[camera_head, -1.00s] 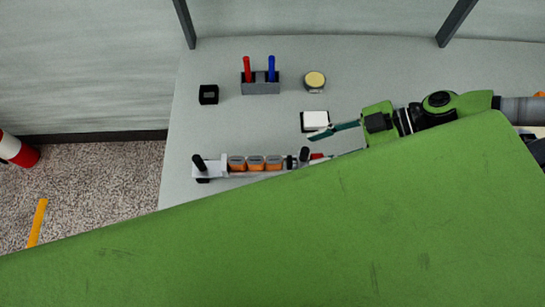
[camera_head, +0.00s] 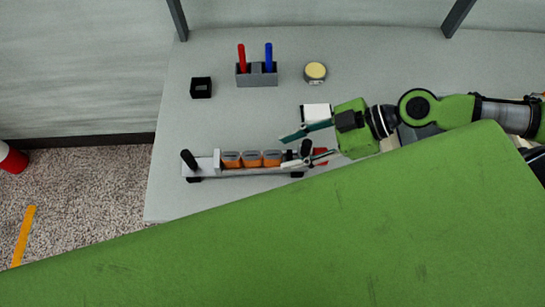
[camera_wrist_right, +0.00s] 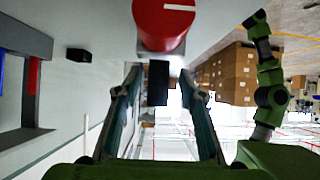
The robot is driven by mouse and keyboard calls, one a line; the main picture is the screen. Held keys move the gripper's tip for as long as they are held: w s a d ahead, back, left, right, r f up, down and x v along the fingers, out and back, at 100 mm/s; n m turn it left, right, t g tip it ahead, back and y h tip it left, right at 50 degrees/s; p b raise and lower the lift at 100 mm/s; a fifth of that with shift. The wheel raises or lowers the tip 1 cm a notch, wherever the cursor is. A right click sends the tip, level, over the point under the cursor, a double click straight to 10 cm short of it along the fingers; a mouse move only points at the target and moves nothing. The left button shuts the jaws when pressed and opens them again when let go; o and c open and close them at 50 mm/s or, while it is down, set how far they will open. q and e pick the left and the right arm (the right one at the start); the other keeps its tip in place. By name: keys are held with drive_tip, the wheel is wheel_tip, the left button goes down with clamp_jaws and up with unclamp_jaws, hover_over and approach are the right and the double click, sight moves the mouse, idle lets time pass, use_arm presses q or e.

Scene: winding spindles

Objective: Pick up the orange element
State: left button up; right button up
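Three orange elements (camera_head: 251,160) with grey tops sit side by side on a pale rail fixture (camera_head: 217,162) in the head view. My right gripper (camera_head: 287,151) comes in from the right and is open, its fingertips just right of the orange elements. Its lower finger overlaps the fixture's right end, near a black knob and a red part (camera_head: 320,156). In the right wrist view, the fingers (camera_wrist_right: 160,85) are apart, with a black block showing between them and a red knob (camera_wrist_right: 164,22) above. I cannot make out the orange elements there.
A grey holder (camera_head: 257,80) with a red and a blue stick stands behind. A black block (camera_head: 201,88), a round yellow-topped piece (camera_head: 315,72) and a white-topped block (camera_head: 315,114) are also on the table. A large green surface hides the front.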

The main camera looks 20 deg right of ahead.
sight(274, 154)
drive_tip(key=shift+w+a+f+p, duration=0.1)
drive_tip(key=shift+w+a+p, duration=0.1)
drive_tip(key=shift+a+p, duration=0.35)
drive_tip(key=p+x, duration=0.1)
drive_tip(key=x, duration=0.1)
drive_tip(key=shift+w+a+f, duration=0.1)
drive_tip(key=shift+a, duration=0.3)
drive_tip(key=shift+w+a+f+p, duration=0.1)
drive_tip(key=shift+a+f+p, duration=0.3)
drive_tip(key=shift+a+f, duration=0.1)
clamp_jaws()
